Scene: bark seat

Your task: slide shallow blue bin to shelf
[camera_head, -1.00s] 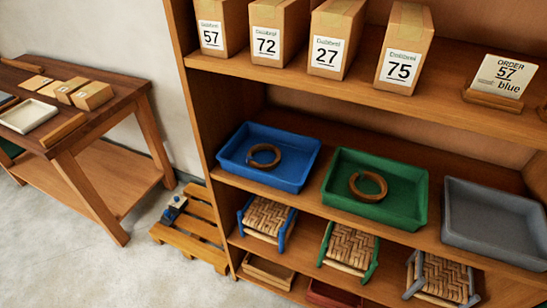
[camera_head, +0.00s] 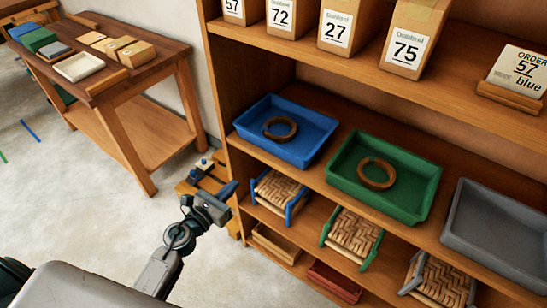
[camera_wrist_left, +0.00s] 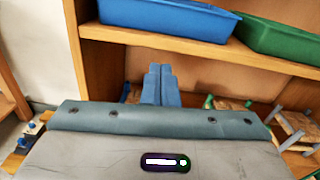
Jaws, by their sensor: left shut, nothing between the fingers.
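The shallow blue bin (camera_head: 298,150) sits on the middle shelf (camera_head: 330,192) of the wooden unit, near its left end, with a brown ring (camera_head: 280,129) lying in it. My left gripper (camera_head: 230,190) is in front of the shelf unit, below and left of the blue bin and apart from it. Its blue fingers are together and empty. In the left wrist view the fingers (camera_wrist_left: 159,84) point at the unit below the shelf edge, with the blue bin (camera_wrist_left: 170,18) above them. My right gripper is not in view.
A green bin (camera_head: 405,207) with a ring and a grey bin (camera_head: 500,235) stand to the right on the same shelf. Small woven seats (camera_head: 278,188) are below. Boxes and an order card (camera_head: 515,72) are above.

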